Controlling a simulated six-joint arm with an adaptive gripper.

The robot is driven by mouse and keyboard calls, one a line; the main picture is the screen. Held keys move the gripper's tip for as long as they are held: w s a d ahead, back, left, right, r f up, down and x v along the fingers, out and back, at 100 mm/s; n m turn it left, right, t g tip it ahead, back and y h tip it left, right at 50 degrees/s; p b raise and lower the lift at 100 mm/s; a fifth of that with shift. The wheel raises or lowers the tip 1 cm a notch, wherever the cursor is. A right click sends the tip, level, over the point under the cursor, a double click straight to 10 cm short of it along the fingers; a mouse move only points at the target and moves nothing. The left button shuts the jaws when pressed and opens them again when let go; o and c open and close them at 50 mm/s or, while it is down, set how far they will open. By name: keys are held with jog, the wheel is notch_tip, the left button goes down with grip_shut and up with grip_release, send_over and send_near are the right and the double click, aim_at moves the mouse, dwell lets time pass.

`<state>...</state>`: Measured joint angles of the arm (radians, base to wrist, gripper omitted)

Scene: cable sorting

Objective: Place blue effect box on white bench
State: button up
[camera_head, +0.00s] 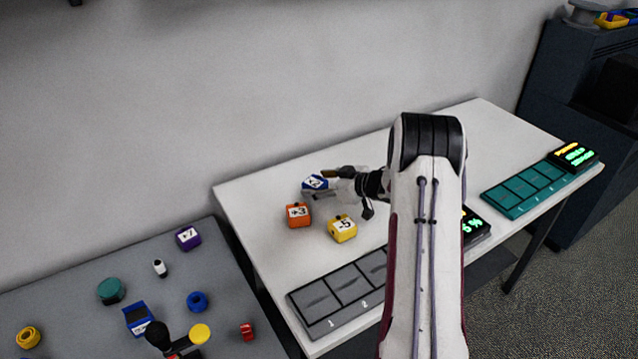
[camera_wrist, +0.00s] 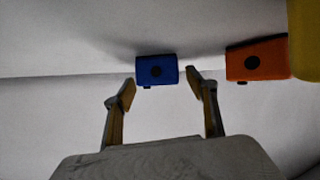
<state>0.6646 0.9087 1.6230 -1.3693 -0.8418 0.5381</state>
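The blue effect box (camera_head: 315,183), with a white label on top, appears to rest on the white bench (camera_head: 262,192) near its back left part. My gripper (camera_head: 331,183) is low over the bench, just right of the box and partly beside it. In the wrist view the blue box (camera_wrist: 157,70) sits just beyond and between the fingertips. The two fingers (camera_wrist: 160,84) are spread, with a gap on each side of the box. The gripper is open and holds nothing.
An orange box (camera_head: 298,215) and a yellow box (camera_head: 342,229) stand close in front of the blue one. A grey numbered tray (camera_head: 318,300) and a teal tray (camera_head: 522,192) lie on the bench. A grey table (camera_head: 70,283) at left holds a purple box (camera_head: 188,238) and several loose items.

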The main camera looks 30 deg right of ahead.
jog(key=shift+r, duration=0.1)
dwell(0.3)
jog(key=shift+s+d+r, duration=0.15)
jog(key=shift+s+r, duration=0.1)
jog(key=shift+s, duration=0.15)
jog(key=v, duration=1.1)
